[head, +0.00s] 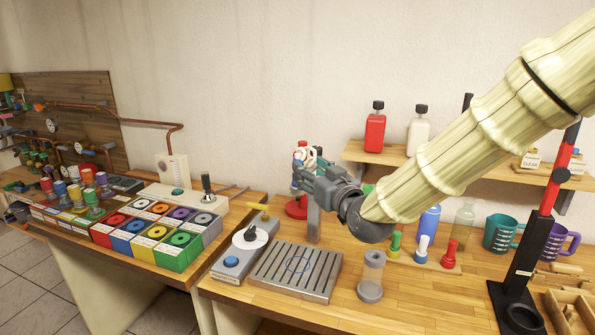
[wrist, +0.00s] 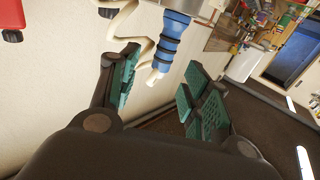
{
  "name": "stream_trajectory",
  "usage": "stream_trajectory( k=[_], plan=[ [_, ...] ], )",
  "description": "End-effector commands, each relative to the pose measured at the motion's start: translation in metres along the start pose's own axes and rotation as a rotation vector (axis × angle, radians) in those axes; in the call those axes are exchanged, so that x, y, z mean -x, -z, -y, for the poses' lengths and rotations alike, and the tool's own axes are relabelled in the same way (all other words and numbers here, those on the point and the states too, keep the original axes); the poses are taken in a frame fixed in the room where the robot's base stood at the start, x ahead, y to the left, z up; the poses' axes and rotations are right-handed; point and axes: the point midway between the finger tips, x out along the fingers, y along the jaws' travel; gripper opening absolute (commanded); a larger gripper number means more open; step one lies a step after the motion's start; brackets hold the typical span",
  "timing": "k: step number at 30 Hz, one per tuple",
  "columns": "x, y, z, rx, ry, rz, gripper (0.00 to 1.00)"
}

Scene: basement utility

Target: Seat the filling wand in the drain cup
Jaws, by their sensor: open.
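The filling wand (wrist: 170,45) is blue with dark rings and a cream tip. In the wrist view it hangs from the top of the picture, its tip pointing into the gap between my fingers. A coiled cream hose is beside it. My gripper (wrist: 158,88) is open, with teal pads on both sides of the gap and no visible grip on the wand. In the head view my gripper (head: 305,172) is above the back of the bench, largely hiding the wand. A clear cylinder with a grey base (head: 371,275), seemingly the drain cup, stands upright on the bench, its mouth clear.
A slatted grey tray (head: 296,270) and a grey box with a dial (head: 245,248) are left of the cylinder. Colored stoppers (head: 422,250) and a black-and-red stand (head: 535,240) are to its right. A shelf (head: 450,171) with bottles is behind my arm.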

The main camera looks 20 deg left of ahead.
Motion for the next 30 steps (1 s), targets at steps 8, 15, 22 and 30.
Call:
stream_trajectory(
  k=[8,15,22,30],
  plan=[
    [-0.018,0.0,0.002,-0.001,0.002,0.001,0.48],
    [-0.045,0.0,0.008,-0.002,0.003,0.003,0.48],
    [-0.065,-0.002,0.007,-0.001,0.002,0.001,0.48],
    [-0.066,-0.003,0.007,-0.001,0.002,0.001,0.44]
  ],
)
